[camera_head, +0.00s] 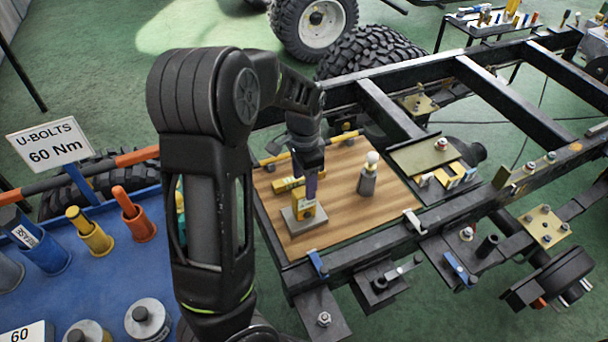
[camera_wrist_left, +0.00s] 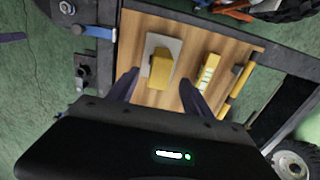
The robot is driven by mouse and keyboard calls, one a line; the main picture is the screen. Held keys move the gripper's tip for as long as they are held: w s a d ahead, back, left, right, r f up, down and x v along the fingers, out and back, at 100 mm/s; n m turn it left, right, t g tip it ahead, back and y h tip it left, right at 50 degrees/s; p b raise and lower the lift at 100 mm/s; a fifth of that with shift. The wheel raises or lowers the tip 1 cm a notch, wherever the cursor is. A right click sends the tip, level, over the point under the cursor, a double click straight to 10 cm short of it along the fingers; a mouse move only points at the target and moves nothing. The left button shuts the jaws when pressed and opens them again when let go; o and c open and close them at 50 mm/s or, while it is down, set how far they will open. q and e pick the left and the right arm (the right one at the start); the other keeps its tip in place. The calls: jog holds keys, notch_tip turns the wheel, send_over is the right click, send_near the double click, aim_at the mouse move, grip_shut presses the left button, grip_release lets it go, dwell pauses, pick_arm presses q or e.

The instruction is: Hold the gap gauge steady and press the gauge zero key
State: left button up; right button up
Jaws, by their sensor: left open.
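A yellow block-shaped device (camera_head: 306,210), which looks like the gap gauge, stands on a small grey plate (camera_head: 291,225) on the wooden board. It also shows in the left wrist view (camera_wrist_left: 162,68). My left gripper (camera_head: 311,188) points down at it from above. In the left wrist view the two fingers (camera_wrist_left: 158,88) are apart with nothing held, and the yellow device lies beyond and between them. I cannot tell whether a finger touches it. The zero key is too small to make out. My right gripper is not in view.
The wooden board (camera_head: 340,217) lies on the dark chassis frame. A yellow piece with pale markings (camera_wrist_left: 208,72) lies beside the gauge. A grey white-topped post (camera_head: 368,178) stands to the right. A blue tray (camera_head: 100,262) with sockets and a U-bolts sign (camera_head: 50,144) are at left.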

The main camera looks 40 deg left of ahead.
aim_at(304, 199)
pick_arm(q)
jog(key=shift+f+p, duration=0.3)
jog(key=shift+f, duration=3.6)
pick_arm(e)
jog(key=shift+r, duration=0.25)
pick_arm(q)
grip_shut()
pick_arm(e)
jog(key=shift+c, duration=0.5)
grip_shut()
